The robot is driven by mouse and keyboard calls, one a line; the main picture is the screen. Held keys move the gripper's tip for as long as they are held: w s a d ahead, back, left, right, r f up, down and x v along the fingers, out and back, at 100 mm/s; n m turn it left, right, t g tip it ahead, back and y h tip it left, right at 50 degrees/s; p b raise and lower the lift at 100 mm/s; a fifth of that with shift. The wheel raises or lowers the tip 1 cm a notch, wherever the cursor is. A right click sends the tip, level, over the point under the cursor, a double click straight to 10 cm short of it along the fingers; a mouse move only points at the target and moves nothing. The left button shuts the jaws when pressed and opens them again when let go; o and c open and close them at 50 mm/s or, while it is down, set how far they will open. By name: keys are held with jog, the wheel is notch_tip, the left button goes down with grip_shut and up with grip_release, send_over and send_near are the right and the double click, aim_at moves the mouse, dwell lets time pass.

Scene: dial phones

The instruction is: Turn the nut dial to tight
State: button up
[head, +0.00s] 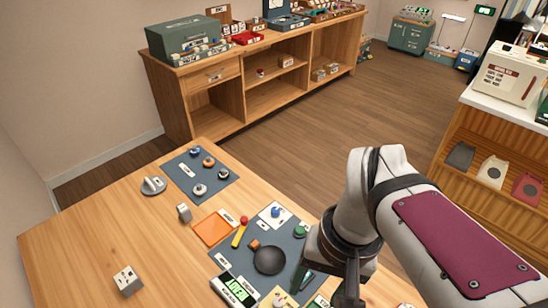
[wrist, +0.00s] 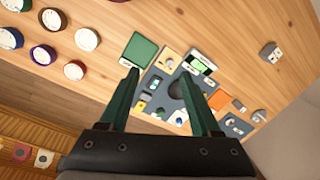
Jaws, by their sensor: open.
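I cannot tell which dial is the nut dial; the labels are too small to read. In the head view, a dark mat (head: 228,247) holds a blue knob (head: 275,211) on a white plate, a green knob (head: 300,231) and a black round disc (head: 269,260). A second dark mat (head: 218,186) at the back left holds several small round knobs. My gripper (wrist: 161,74) is open and empty, its two green fingers apart above the table in the wrist view. In the head view my arm hides the right part of the near mat.
An orange square (head: 213,229), a yellow stick (head: 240,234) with a red ball and a lit green display (head: 236,290) are near the mat. A grey block (head: 127,280) stands at the left. The wrist view shows several round dials (wrist: 87,39) at the left and a green square (wrist: 139,50).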

jog(key=w+a+r+n, duration=0.2)
jog(key=w+n, duration=0.3)
jog(key=w, duration=1.2)
jog(key=n+h, duration=0.2)
jog(key=n, duration=0.5)
send_over(275, 210)
notch_tip(275, 210, down, 10)
notch_tip(275, 210, down, 15)
jog(key=shift+f, duration=0.45)
grip_shut()
